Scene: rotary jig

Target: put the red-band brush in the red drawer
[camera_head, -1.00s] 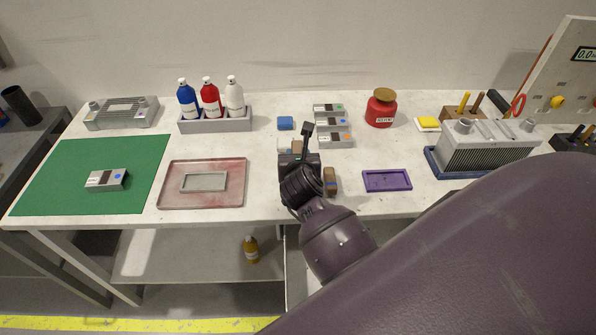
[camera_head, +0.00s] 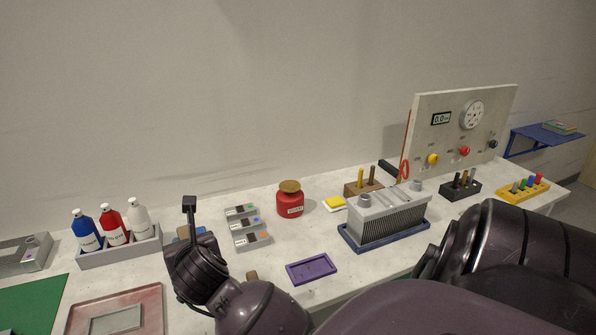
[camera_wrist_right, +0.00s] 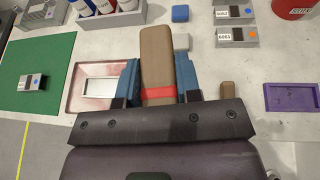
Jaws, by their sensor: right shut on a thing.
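The red-band brush (camera_wrist_right: 157,50) is a long brown block with a red band across its near end. In the right wrist view my right gripper (camera_wrist_right: 160,82) is shut on it, with one blue finger on each side of the band. The brush points away from the wrist over the bench. In the head view my right gripper's wrist (camera_head: 195,265) is over the front left part of the bench and hides the brush. The red drawer is not visible in any current view. My left gripper is not in view.
A second brown block (camera_wrist_right: 227,95) lies right of the gripper. A reddish tray (camera_wrist_right: 85,88) is on the left and a purple tray (camera_head: 311,268) on the right. Bottles (camera_head: 112,228), a red jar (camera_head: 290,204) and a finned grey block (camera_head: 388,217) stand farther back.

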